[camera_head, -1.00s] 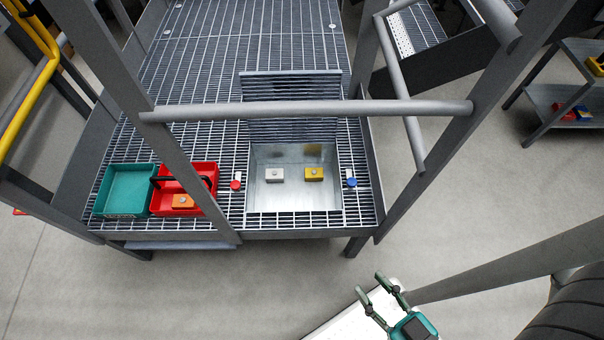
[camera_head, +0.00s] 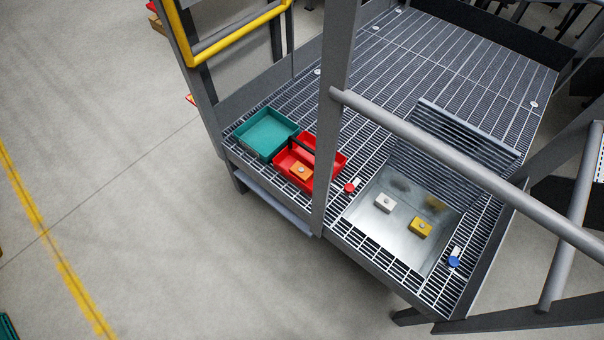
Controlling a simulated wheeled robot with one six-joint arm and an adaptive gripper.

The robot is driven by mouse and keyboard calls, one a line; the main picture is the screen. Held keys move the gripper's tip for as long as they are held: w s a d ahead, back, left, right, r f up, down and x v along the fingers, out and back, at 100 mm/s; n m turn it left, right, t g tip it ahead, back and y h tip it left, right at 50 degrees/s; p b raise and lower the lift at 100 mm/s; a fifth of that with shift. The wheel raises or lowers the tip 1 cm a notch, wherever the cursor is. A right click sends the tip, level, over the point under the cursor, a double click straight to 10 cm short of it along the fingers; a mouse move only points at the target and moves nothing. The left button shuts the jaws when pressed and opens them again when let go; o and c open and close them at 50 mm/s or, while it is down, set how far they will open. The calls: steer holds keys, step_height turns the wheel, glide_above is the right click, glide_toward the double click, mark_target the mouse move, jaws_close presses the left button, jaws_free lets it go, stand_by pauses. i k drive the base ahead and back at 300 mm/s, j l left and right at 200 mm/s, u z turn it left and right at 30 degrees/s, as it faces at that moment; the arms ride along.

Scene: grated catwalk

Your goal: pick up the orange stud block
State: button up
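The orange stud block (camera_head: 300,171) lies in the red tray (camera_head: 327,181) on the grated catwalk, with a small grey stud on its top. The red tray has a black handle across it and stands beside a teal tray (camera_head: 265,137). A grey upright post stands just in front of the red tray's right part and hides some of it. My gripper is not in the head view now.
A recessed metal bin (camera_head: 401,245) with its grated lid raised holds a white block (camera_head: 385,203) and a yellow block (camera_head: 420,227). A red knob (camera_head: 349,187) and a blue knob (camera_head: 454,261) flank it. A grey rail (camera_head: 470,170) crosses above.

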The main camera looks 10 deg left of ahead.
mark_target(300, 171)
steer(key=i+j+u, duration=0.15)
steer(key=j, duration=0.35)
steer(key=i+j+u, duration=0.15)
steer(key=i+j, duration=0.2)
steer(key=i+j+u, duration=0.1)
steer(key=i+j, duration=0.2)
steer(key=j, duration=0.2)
steer(key=i+j+u, duration=0.15)
steer(key=j, duration=0.25)
steer(key=i+j+u, duration=0.1)
steer(key=j, duration=0.25)
steer(key=i, duration=0.05)
